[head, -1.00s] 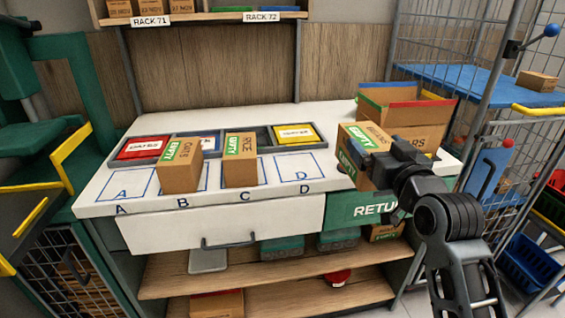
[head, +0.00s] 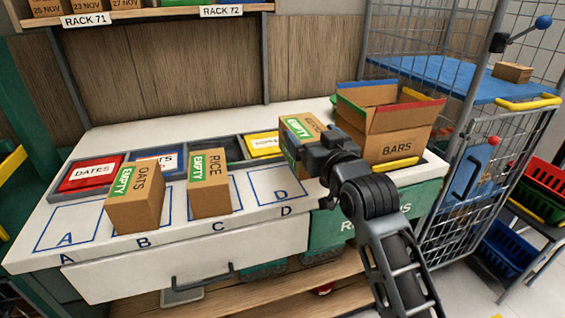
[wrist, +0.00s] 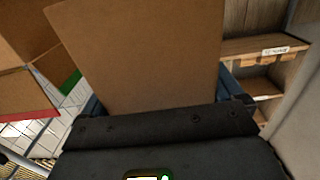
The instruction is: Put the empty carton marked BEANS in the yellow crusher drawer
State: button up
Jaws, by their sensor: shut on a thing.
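My gripper (head: 318,155) is shut on a brown carton (head: 299,130) with a green EMPTY label, held at the back right of the white table. The carton's name is mostly hidden by the gripper in the head view. In the wrist view the carton (wrist: 140,50) is a plain brown face that fills the middle and hides the fingertips. The yellow crusher drawer is not clearly in view; only a yellow card (head: 263,144) shows in the table's back tray, left of the carton.
Cartons OATS (head: 135,198) and RICE (head: 209,184) stand at B and C; squares A and D are bare. An open BARS box (head: 395,135) stands right of my gripper. A wire cage trolley (head: 455,190) stands at the right. RACK 71 and RACK 72 shelves hang above.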

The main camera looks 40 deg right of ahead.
jog(key=shift+w+a+f, duration=0.55)
jog(key=shift+w+f, duration=0.25)
jog(key=shift+f, duration=0.45)
jog(key=shift+w+a+f, duration=0.5)
jog(key=shift+w+f, duration=0.25)
jog(key=shift+f, duration=0.45)
jog(key=shift+w+a+f, duration=0.55)
jog(key=shift+w+f, duration=0.25)
jog(key=shift+f, duration=0.45)
jog(key=shift+f, duration=0.1)
jog(key=shift+f, duration=0.15)
jog(key=o, duration=1)
jog(key=shift+r, duration=0.2)
